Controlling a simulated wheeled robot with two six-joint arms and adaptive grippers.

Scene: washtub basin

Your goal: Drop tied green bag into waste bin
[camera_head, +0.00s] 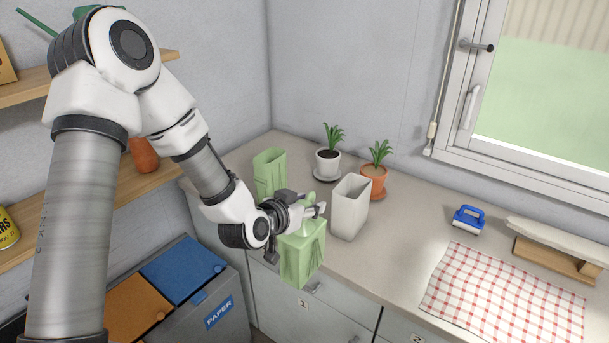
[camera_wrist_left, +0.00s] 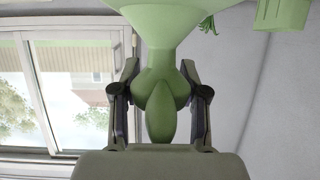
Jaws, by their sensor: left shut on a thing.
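A tied green bag (camera_head: 301,257) hangs upright from my left gripper (camera_head: 309,211), at the front edge of the counter above the drawers. In the left wrist view the gripper's two fingers are closed on the bag's gathered knot (camera_wrist_left: 161,92), and the bag widens beyond it. The waste sorting bin (camera_head: 222,312) stands on the floor to the left of the counter, below the bag. It has a blue lid (camera_head: 184,268) over a PAPER label and an orange lid (camera_head: 135,307); both look shut. My left arm hides part of the bin's surroundings. My right gripper is not in view.
A green open container (camera_head: 269,172) and a white open container (camera_head: 349,207) stand on the counter near the gripper. Two potted plants (camera_head: 328,158) (camera_head: 376,172) are behind them. A checked cloth (camera_head: 503,296) and blue brush (camera_head: 468,219) lie right. Wooden shelves (camera_head: 125,205) are left.

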